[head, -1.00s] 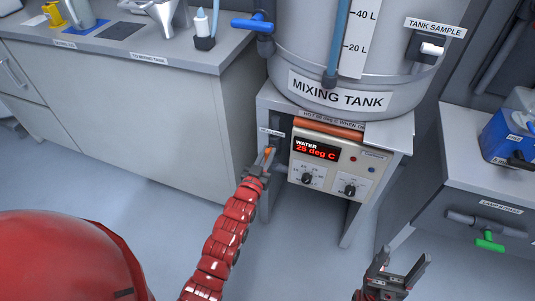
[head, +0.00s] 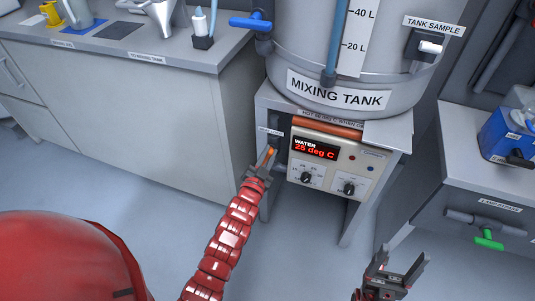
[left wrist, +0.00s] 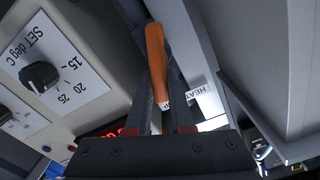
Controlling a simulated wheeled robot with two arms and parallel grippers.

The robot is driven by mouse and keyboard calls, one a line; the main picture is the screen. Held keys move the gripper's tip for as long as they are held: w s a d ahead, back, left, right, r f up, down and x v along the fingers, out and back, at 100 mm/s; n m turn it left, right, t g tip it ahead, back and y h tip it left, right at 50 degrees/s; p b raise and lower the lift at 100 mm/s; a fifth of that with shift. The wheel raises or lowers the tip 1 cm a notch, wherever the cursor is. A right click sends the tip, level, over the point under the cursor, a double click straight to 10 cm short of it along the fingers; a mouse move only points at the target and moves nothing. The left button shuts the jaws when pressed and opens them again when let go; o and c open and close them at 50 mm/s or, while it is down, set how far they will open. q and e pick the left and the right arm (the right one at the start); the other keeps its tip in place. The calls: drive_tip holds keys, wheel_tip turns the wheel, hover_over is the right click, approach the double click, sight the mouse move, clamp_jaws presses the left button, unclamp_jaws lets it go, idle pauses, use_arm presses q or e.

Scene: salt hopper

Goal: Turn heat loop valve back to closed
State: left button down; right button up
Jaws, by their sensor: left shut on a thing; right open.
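The heat loop valve's orange handle (left wrist: 155,55) lies between the fingers of my left gripper (left wrist: 160,115) in the left wrist view, with the label partly covered beside it. In the head view my left gripper (head: 265,162) is shut on this handle at the left side of the heater unit under the mixing tank; only a small orange tip (head: 270,152) shows. The valve body is mostly hidden. My right gripper (head: 398,268) is open and empty at the lower right, away from the valve.
The heater panel (head: 325,162) reads 25 deg C and has two knobs. The mixing tank (head: 340,75) stands above it. A counter cabinet (head: 150,115) is close on the left. A green-handled valve (head: 488,241) is at the right. Floor between is clear.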

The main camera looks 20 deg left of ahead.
use_arm(q)
drive_tip(key=m, duration=0.1)
drive_tip(key=m+b, duration=0.1)
drive_tip(key=m, duration=0.1)
drive_tip(key=shift+d+f, duration=0.2)
drive_tip(key=shift+f, duration=0.15)
drive_tip(key=shift+d+f+m+b, duration=0.2)
drive_tip(key=shift+m+b, duration=0.6)
drive_tip(key=shift+m, duration=0.8)
drive_tip(key=shift+d+f+m+b, duration=0.1)
drive_tip(key=shift+f+m+b, duration=0.15)
drive_tip(key=shift+m+b, duration=1)
drive_tip(key=shift+d+f+m+b, duration=0.15)
drive_tip(key=shift+m+b, duration=0.25)
drive_tip(key=shift+m, duration=1.55)
drive_tip(key=c, duration=0.8)
unclamp_jaws()
